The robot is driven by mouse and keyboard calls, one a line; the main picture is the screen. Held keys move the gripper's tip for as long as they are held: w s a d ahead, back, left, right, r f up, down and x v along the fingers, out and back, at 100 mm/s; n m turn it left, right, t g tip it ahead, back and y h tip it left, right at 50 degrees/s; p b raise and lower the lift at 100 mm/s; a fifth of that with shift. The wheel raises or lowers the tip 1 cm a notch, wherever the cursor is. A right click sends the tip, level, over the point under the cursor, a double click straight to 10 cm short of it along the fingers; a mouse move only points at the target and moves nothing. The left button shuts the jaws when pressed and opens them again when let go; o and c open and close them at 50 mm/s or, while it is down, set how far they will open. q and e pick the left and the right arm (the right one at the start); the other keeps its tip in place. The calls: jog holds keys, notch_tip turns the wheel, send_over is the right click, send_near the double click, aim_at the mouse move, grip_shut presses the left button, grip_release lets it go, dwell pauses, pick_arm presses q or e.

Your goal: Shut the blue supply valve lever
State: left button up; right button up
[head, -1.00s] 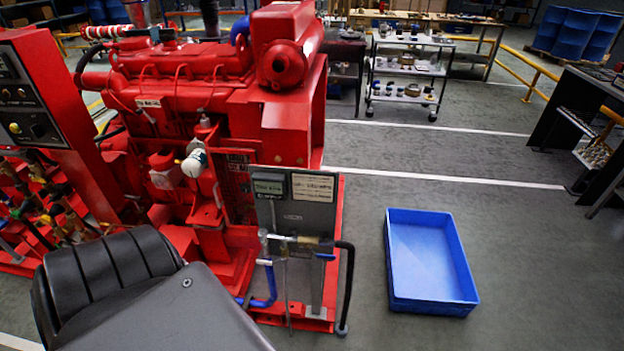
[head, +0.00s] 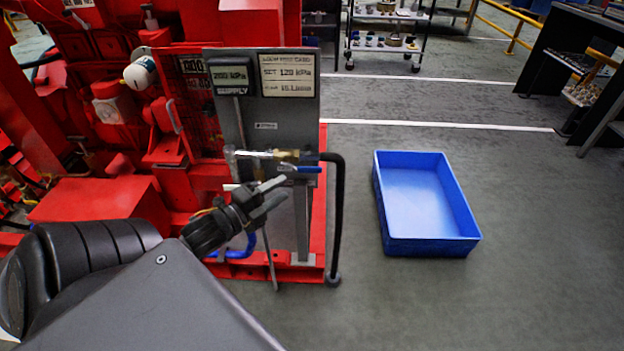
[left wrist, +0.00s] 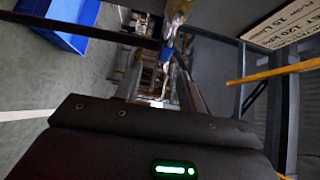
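The blue valve lever (head: 306,169) lies level along the pipe, just under the brass valve (head: 287,155) on the front of the grey panel (head: 262,110). In the left wrist view the blue lever (left wrist: 168,52) shows beyond the fingers. My left gripper (head: 281,190) is open and empty, its two fingers apart, a little below and left of the lever in the head view. In the left wrist view the left gripper (left wrist: 163,82) also shows a gap between its fingers. I cannot tell how far it is from the lever. My right gripper is not in view.
A black hose (head: 338,215) drops from the pipe's right end to the red base. The gauge (head: 233,76) reads 200 kPa beside a printed plate (head: 287,76). A blue bin (head: 430,246) stands on the floor at right. The floor between hose and bin is clear.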

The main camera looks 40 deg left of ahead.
aim_at(310, 171)
pick_arm(q)
jog(key=w, duration=0.3)
jog(key=w+d, duration=0.1)
jog(key=w, duration=0.3)
jog(key=w+d+r+b, duration=0.1)
jog(key=w, duration=0.2)
jog(key=shift+w+d, duration=0.1)
jog(key=shift+w, duration=0.2)
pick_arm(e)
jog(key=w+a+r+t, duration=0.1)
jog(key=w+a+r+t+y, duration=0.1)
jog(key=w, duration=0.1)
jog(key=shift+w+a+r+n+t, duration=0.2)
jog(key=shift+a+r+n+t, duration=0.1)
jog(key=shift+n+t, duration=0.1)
pick_arm(q)
jog(key=shift+f, duration=0.1)
grip_shut()
